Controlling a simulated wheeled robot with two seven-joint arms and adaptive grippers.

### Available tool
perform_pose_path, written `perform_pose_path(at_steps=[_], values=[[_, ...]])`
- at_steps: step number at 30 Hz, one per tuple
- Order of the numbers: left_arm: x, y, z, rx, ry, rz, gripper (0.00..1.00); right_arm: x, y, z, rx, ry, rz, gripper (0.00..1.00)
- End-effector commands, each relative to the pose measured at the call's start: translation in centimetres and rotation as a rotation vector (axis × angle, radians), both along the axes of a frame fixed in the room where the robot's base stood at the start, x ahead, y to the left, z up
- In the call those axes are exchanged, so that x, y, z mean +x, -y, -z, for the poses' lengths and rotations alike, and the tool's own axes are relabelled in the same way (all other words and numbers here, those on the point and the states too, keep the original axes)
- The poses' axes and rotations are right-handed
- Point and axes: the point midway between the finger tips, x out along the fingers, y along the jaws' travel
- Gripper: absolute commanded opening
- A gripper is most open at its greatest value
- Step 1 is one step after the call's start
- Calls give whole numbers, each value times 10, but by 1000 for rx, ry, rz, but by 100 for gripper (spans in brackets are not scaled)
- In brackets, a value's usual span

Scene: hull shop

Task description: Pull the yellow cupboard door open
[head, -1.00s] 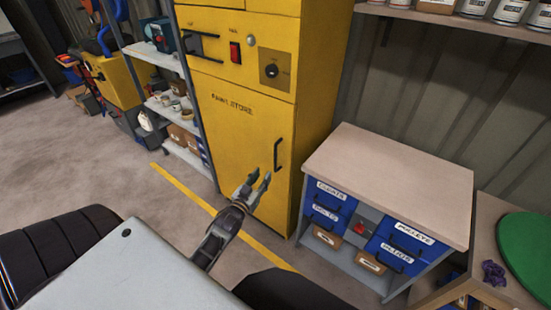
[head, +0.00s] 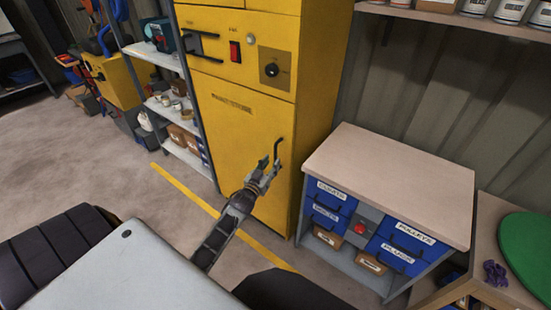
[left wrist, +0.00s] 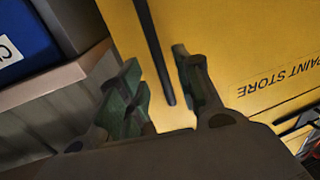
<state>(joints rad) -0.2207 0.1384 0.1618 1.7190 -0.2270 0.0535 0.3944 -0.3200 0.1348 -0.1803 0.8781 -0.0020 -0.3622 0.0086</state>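The yellow cupboard door (head: 238,135) is closed in the head view. Its black upright handle (head: 279,150) is near the door's right edge. My left gripper (head: 269,167) is at the lower part of the handle. In the left wrist view, the handle (left wrist: 155,50) runs down between the two fingers of my left gripper (left wrist: 157,60), with a gap on both sides, so the gripper is open around its end. The door (left wrist: 250,50) with "PAINT STORE" lettering also shows there. My right gripper is not in view.
A workbench (head: 392,170) with blue drawers stands to the right of the cupboard. A metal shelf (head: 160,60) with tins and boxes stands to its left. A yellow line (head: 190,192) crosses the floor in front. The floor at left (head: 60,150) is clear.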

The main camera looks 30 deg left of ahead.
Motion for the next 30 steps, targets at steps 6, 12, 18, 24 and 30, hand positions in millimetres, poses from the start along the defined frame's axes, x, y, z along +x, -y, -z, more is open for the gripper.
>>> perform_pose_path(at_steps=[6,12,18,24,30], values=[[19,-2,0,1,1,0,34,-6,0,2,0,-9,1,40],[34,-4,0,1,0,1,34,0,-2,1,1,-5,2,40],[44,-5,0,1,-1,1,34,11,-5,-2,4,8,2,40],[48,-5,0,1,0,1,34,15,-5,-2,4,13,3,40],[48,-5,0,1,0,1,34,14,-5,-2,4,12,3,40]])
